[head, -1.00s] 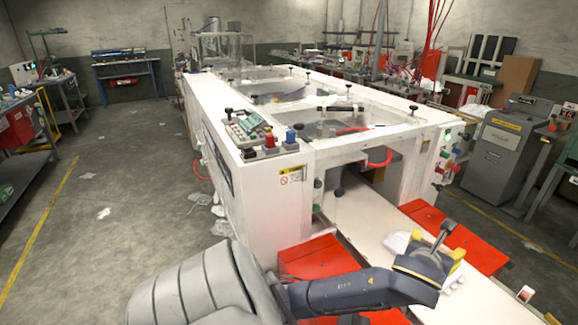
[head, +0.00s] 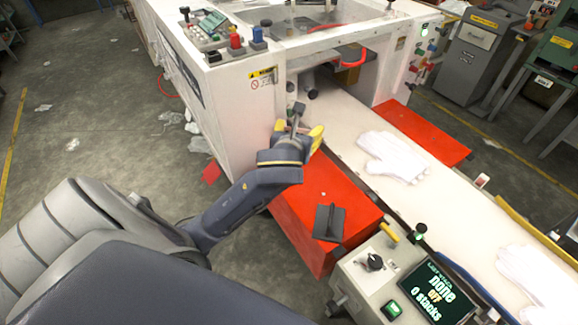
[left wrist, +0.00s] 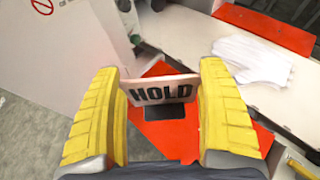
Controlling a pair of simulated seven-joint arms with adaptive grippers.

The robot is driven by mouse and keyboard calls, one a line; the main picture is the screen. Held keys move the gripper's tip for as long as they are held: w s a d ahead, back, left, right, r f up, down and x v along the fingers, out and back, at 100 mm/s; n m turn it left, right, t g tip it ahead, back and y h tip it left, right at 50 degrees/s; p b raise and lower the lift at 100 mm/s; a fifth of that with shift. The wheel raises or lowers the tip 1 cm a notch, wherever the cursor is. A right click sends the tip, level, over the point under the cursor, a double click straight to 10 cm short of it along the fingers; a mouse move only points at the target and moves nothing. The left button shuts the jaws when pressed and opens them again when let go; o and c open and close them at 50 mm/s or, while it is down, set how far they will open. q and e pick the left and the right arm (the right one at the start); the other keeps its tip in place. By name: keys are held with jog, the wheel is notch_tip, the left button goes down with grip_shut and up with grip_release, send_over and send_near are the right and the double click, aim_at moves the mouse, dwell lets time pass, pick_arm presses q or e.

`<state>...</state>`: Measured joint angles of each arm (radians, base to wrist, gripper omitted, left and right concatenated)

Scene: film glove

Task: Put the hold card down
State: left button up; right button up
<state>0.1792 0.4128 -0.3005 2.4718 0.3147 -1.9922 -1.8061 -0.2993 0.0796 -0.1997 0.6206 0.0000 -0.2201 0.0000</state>
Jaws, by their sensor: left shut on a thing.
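The hold card (left wrist: 165,91) is a pale plate with dark "HOLD" lettering, upright between my yellow fingers in the left wrist view. My left gripper (head: 298,130) is shut on it; it also shows in the left wrist view (left wrist: 160,82). In the head view the gripper is by the near corner of the white machine, above the far part of the red panel (head: 325,205). My right gripper is not in view.
A white glove (head: 393,156) lies on the pale belt (head: 350,125), with another glove (head: 535,280) nearer. The white machine (head: 225,100) stands left of the gripper. A control box with a lit screen (head: 432,293) stands in front of the red panel.

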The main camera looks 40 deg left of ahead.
pick_arm(q)
notch_tip(320, 180, down, 19)
jog(key=shift+r, duration=0.15)
dwell(0.5)
jog(key=o, duration=1)
jog(key=v, duration=1.2)
